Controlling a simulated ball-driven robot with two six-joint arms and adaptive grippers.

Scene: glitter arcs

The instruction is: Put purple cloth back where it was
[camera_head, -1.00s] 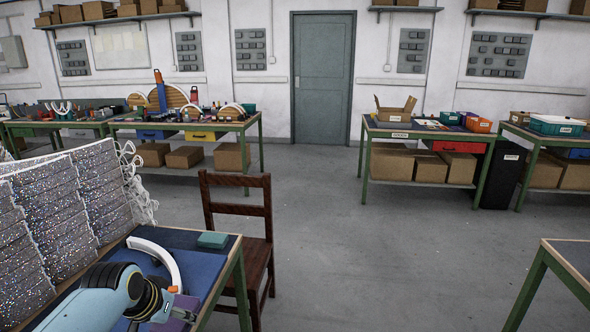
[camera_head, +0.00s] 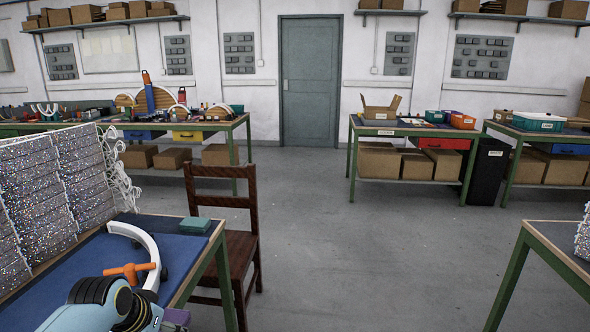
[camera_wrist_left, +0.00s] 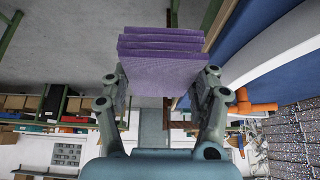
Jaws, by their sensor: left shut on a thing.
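The purple cloth is a folded, layered stack that shows clearly in the left wrist view (camera_wrist_left: 162,48). My left gripper (camera_wrist_left: 162,88) is shut on it, with one finger at each side. There the cloth is near the right edge of the blue-topped workbench (camera_head: 190,246). I cannot tell how far it is from the bench top. My right gripper is not in view.
The bench holds a white arc (camera_head: 148,248), an orange T-shaped piece (camera_head: 130,270), a teal block (camera_head: 195,226) and glittery panels (camera_head: 40,190). A wooden chair (camera_head: 232,247) stands against its right side. Another bench (camera_head: 560,240) is at right; the floor between is clear.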

